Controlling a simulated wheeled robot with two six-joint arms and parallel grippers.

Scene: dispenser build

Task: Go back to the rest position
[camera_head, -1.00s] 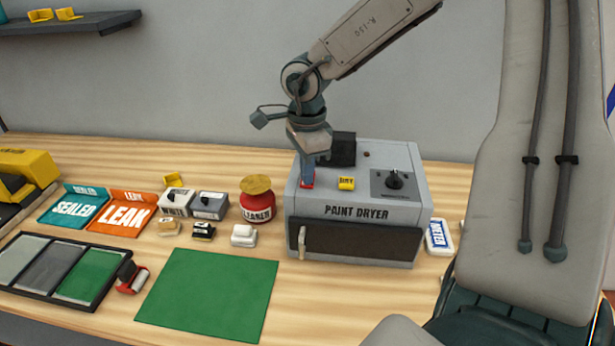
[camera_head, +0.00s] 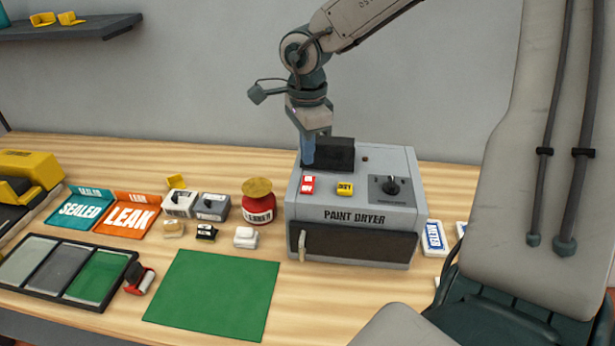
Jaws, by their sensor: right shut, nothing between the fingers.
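My right gripper (camera_head: 307,152) hangs fingers down over the back left part of the grey paint dryer (camera_head: 350,225). It is shut and empty, and its tips are above and behind a red switch (camera_head: 308,185) on the dryer's top. The fingers show apart from the switch. The dryer's front door (camera_head: 355,244) looks shut. My left gripper is out of view.
A yellow button (camera_head: 344,190) and a black dial (camera_head: 391,187) sit on the dryer. To its left are a red cleaner can (camera_head: 259,203), small blocks, a green mat (camera_head: 212,293), a paint tray (camera_head: 62,268), and SEALED (camera_head: 82,208) and LEAK (camera_head: 127,214) trays. My arm link covers the right side.

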